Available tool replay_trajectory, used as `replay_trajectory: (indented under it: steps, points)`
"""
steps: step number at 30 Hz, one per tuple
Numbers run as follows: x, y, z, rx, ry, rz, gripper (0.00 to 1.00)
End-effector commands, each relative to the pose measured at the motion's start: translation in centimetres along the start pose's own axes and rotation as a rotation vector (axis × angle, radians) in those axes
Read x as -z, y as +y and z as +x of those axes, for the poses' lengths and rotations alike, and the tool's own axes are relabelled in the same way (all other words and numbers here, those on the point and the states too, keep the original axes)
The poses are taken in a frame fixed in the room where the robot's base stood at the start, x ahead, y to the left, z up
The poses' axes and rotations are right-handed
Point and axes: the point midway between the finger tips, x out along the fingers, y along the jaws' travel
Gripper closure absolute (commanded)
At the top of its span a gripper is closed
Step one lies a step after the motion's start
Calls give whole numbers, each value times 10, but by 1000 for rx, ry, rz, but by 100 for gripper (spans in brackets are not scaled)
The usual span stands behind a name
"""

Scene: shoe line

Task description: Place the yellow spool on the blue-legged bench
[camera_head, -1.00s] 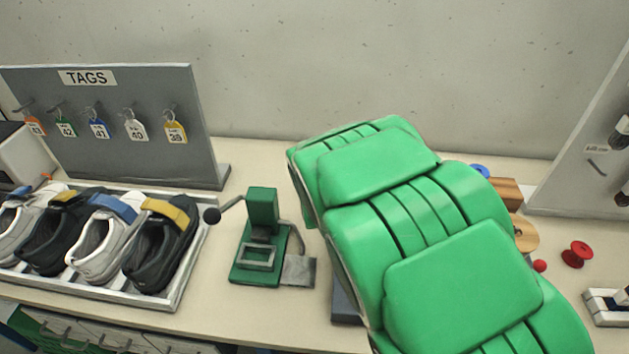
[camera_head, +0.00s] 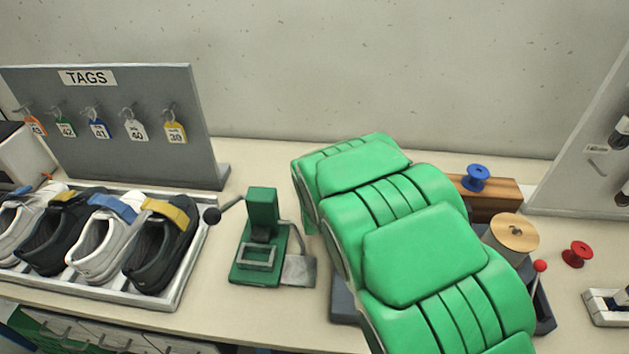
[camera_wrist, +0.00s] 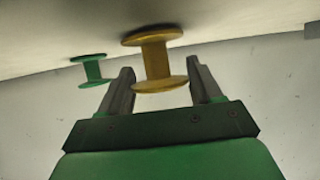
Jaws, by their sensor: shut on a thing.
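The yellow spool (camera_wrist: 155,62) is in the middle of the wrist view, between the two fingers of my gripper (camera_wrist: 162,82). The gripper is shut on it. One flange is near the beige surface at the top of that view; I cannot tell whether they touch. In the head view my green arm hides the gripper and the yellow spool. I cannot make out a blue-legged bench in either view.
A green spool (camera_wrist: 90,70) stands left of the yellow one in the wrist view. Right of my arm are a blue spool (camera_head: 476,178) on a wooden block (camera_head: 500,198), a large wooden-topped spool (camera_head: 514,234) and a red spool (camera_head: 577,254). A green press (camera_head: 262,245) stands left.

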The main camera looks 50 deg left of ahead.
Motion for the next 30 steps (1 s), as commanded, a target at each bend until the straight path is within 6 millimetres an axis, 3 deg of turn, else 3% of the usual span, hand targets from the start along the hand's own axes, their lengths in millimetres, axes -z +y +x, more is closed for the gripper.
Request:
replay_trajectory:
  steps: [7, 8, 13, 24, 30]
  points:
    - [-2, 0, 1, 0, 0, -1, 66]
    - [-3, 0, 1, 0, 0, -1, 34]
    - [-2, 0, 1, 0, 0, -1, 10]
    - [1, 0, -1, 0, 1, -1, 10]
    - [0, 0, -18, 0, -1, -2, 10]
